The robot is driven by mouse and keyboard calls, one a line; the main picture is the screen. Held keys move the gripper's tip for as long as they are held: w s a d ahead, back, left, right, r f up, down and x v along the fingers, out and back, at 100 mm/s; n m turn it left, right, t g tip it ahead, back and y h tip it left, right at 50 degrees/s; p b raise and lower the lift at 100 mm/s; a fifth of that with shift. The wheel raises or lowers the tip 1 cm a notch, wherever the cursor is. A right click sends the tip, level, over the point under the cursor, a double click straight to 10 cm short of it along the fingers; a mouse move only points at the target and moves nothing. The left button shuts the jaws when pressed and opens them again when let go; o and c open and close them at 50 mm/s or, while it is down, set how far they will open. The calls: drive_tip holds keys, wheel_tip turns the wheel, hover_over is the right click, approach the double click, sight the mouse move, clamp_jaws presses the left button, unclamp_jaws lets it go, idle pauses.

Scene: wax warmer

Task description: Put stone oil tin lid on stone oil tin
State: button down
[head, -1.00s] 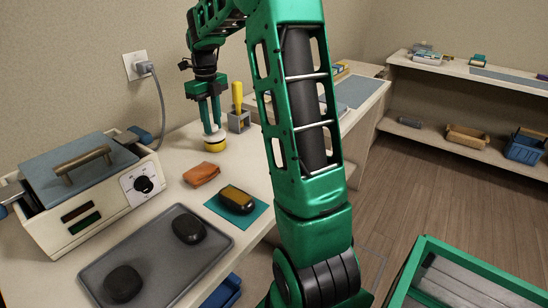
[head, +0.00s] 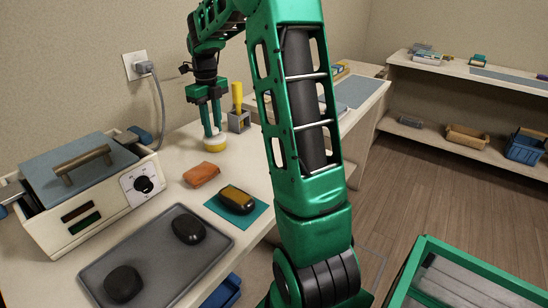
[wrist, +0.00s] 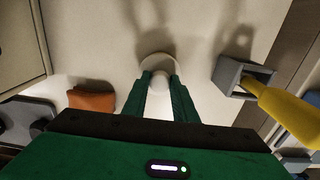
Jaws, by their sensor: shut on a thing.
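The stone oil tin (head: 216,149) is a low, round, yellow tin standing on the worktop near the wall. Its pale round lid (head: 213,137) is right above the tin, at its top; I cannot tell whether it is fully seated. My gripper (head: 212,130) points down and is shut on the lid, around its knob. In the wrist view, the fingertips of my gripper (wrist: 159,78) are on either side of the pale knob, with the lid's disc (wrist: 157,61) showing beyond them. The tin is hidden under the lid there.
A grey holder (head: 239,122) with a yellow-handled tool (head: 237,97) stands close to the right of the tin. An orange block (head: 201,174), a dark-and-yellow item (head: 236,195) on a teal mat, a tray (head: 150,262) of black stones and the warmer (head: 85,190) lie nearer.

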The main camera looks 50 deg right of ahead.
drive_tip(key=c, duration=1.4)
unclamp_jaws()
drive_tip(key=shift+o, duration=0.2)
drive_tip(key=shift+r, duration=0.15)
drive_tip(key=shift+r, duration=3.85)
wheel_tip(320, 180, up, 11)
drive_tip(key=shift+f, duration=0.15)
